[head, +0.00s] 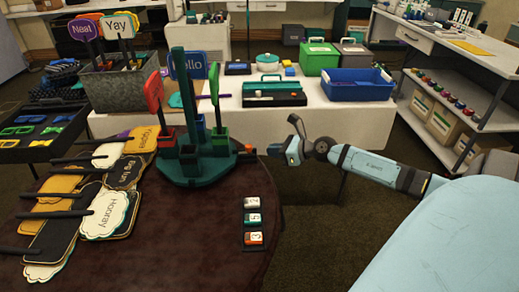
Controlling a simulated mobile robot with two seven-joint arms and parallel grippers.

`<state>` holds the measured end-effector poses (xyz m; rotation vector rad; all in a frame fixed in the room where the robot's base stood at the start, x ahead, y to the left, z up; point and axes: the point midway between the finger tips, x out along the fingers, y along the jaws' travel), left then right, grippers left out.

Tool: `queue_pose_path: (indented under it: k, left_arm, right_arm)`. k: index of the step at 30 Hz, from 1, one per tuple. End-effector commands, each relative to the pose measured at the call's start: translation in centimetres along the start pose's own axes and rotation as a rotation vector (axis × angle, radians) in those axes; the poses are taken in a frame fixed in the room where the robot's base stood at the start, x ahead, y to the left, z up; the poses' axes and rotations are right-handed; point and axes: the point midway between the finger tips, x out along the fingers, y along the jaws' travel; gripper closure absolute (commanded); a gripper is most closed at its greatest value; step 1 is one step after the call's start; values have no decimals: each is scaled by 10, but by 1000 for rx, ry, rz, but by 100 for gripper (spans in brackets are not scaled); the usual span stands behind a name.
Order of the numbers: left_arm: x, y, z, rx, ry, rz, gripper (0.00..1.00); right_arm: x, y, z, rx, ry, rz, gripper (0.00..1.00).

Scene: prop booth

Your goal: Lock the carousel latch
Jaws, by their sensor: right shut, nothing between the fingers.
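The carousel (192,172) is a dark green stand with a round base, a tall central post and several coloured holders. It stands upright at the back of the round brown table (160,240). Signs stand in it, among them a red one (154,91) and a blue one (189,66). A small orange piece (249,148) at the right edge of its base looks like the latch; I cannot tell its setting. My right gripper (276,150) is shut and empty, just right of the orange piece, with a small gap visible. My left gripper is out of view.
Several paper signs on dark sticks (104,210) cover the table's left side. Three numbered blocks (253,219) lie near its right edge. Behind stands a white-covered table with a green case (273,94) and a blue bin (358,86). The table's front middle is clear.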

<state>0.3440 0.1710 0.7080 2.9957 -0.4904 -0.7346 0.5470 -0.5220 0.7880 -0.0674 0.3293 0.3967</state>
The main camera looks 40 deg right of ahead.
Motion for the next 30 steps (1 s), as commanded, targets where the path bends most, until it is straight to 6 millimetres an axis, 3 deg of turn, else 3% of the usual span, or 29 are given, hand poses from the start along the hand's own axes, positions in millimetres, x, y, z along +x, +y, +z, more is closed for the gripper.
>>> queue_pose_path:
  k: [6, 12, 25, 30]
  left_arm:
    - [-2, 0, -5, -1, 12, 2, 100]
    - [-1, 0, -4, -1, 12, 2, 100]
    - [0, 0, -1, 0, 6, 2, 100]
    - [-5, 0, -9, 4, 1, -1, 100]
  right_arm:
    - [30, 0, 7, 0, -2, 0, 100]
    - [46, 0, 11, 0, 0, 0, 100]
    - [50, 0, 12, 0, 1, 1, 100]
    - [55, 4, 19, 2, -1, 0, 100]
